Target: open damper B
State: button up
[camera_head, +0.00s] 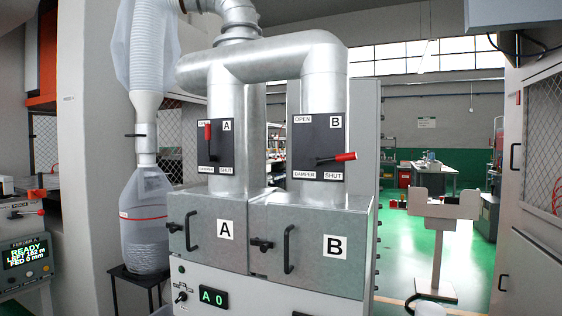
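Damper B is a dark plate (318,135) on the right vertical duct, marked B, with OPEN at its upper left and SHUT at its lower right. Its lever has a red grip (346,157) and lies nearly level across the duct, pointing right, just above the SHUT label. Damper A's plate (221,150) is on the left duct, and its red-gripped lever (208,131) stands upright. My gripper is not in view.
Below the ducts are two grey boxes, A (207,240) and B (310,255), with protruding handles. A clear collection bag (145,225) hangs at left. A pale stand (437,230) is at right on the green floor. A white rounded part shows at the bottom edge.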

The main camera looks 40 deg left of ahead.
aim_at(314, 162)
jog(key=u, duration=1.4)
jog(key=k, duration=0.5)
jog(key=u, duration=0.75)
jog(key=i, duration=0.8)
jog(key=z, duration=0.5)
